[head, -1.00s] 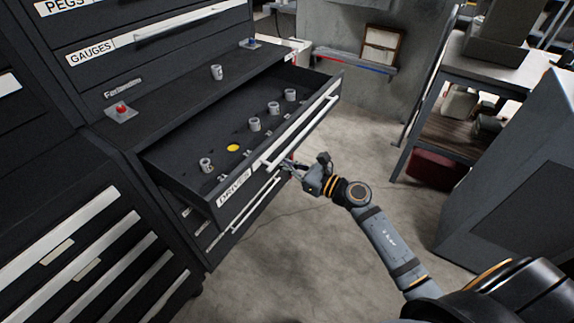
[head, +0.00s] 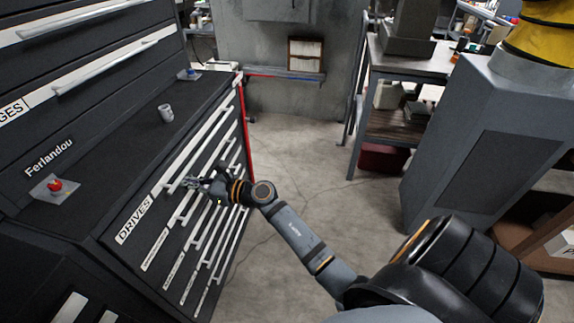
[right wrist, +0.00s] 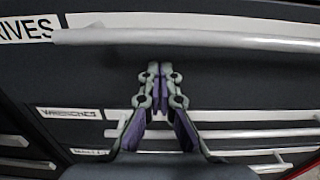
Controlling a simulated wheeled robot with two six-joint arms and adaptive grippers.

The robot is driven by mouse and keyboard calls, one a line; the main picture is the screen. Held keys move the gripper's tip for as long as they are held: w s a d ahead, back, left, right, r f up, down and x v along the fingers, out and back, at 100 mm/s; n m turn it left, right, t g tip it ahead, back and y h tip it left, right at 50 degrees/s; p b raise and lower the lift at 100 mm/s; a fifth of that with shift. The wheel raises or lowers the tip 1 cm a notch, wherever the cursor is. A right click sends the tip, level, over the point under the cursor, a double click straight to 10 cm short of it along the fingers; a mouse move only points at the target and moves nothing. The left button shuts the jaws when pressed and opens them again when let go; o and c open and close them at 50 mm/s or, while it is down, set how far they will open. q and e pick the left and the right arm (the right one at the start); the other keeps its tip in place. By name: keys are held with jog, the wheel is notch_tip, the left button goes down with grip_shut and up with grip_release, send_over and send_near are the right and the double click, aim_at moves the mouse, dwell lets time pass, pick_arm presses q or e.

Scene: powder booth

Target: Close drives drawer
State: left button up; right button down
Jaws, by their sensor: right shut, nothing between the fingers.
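The drives drawer (head: 150,215) is in the dark cabinet on the left of the head view, its front flush with the drawers below it. Its label and its long pale handle (head: 200,150) face the aisle. My right gripper (head: 190,183) is shut and empty at the drawer front, by the handle. In the right wrist view the closed fingertips (right wrist: 153,68) are just below the drives handle (right wrist: 190,40), against or very near the dark front; I cannot tell if they touch. The inside of the drawer is hidden. My left gripper is not in view.
A grey cup (head: 166,113) and a red button (head: 54,185) are on the cabinet's ledge. More shut drawers with pale handles (head: 215,228) lie below. A workbench (head: 440,62) and a grey pedestal (head: 470,150) stand at right. The floor between is clear.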

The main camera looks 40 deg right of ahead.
jog(key=shift+w+a+r, duration=0.1)
jog(key=shift+w+a, duration=0.3)
jog(key=shift+w, duration=0.2)
jog(key=shift+r, duration=0.15)
